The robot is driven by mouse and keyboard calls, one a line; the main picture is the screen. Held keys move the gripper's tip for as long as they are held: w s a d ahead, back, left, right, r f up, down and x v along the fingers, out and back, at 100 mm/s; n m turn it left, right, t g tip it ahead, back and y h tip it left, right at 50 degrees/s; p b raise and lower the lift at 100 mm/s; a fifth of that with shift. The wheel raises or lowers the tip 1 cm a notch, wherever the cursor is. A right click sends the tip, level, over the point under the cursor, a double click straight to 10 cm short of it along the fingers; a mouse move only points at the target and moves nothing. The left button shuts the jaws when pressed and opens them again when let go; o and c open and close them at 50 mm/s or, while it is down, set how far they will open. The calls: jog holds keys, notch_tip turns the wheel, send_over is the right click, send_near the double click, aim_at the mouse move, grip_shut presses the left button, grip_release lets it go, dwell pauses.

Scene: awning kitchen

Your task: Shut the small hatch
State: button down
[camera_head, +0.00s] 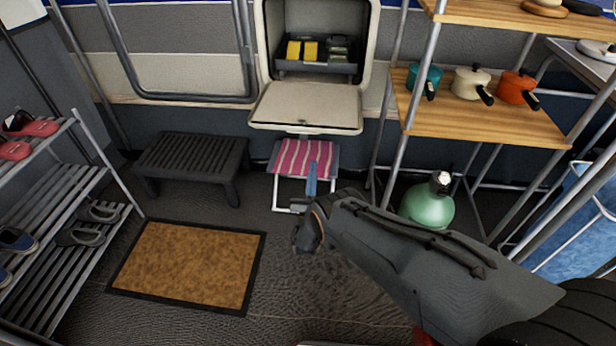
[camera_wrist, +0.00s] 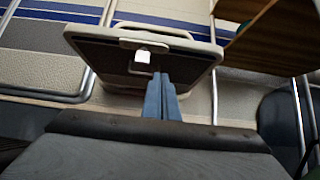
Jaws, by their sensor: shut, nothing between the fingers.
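The small hatch (camera_head: 305,107) is a cream flap hinged at the bottom of a wall locker. It hangs open, folded down and outward, in the upper middle of the head view. The wrist view shows a dark panel with a pale rim and a latch, which looks like the flap (camera_wrist: 110,52) from below. My gripper (camera_head: 311,178) has blue fingers, shut and empty, below the flap and over the striped stool. In the wrist view the fingertips (camera_wrist: 160,76) overlap the flap's image; I cannot tell if they touch it.
The open locker (camera_head: 265,45) holds a grey tray with yellow packs. A striped folding stool (camera_head: 292,157) and dark step (camera_head: 190,160) stand below. A pot shelf (camera_head: 480,125) and green gas bottle (camera_head: 428,207) are right, a shoe rack (camera_head: 75,205) left. Floor around the brown mat (camera_head: 185,265) is open.

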jog(key=w+r+p, duration=0.2)
jog(key=w+r, duration=0.2)
jog(key=r, duration=0.3)
jog(key=shift+r, duration=0.35)
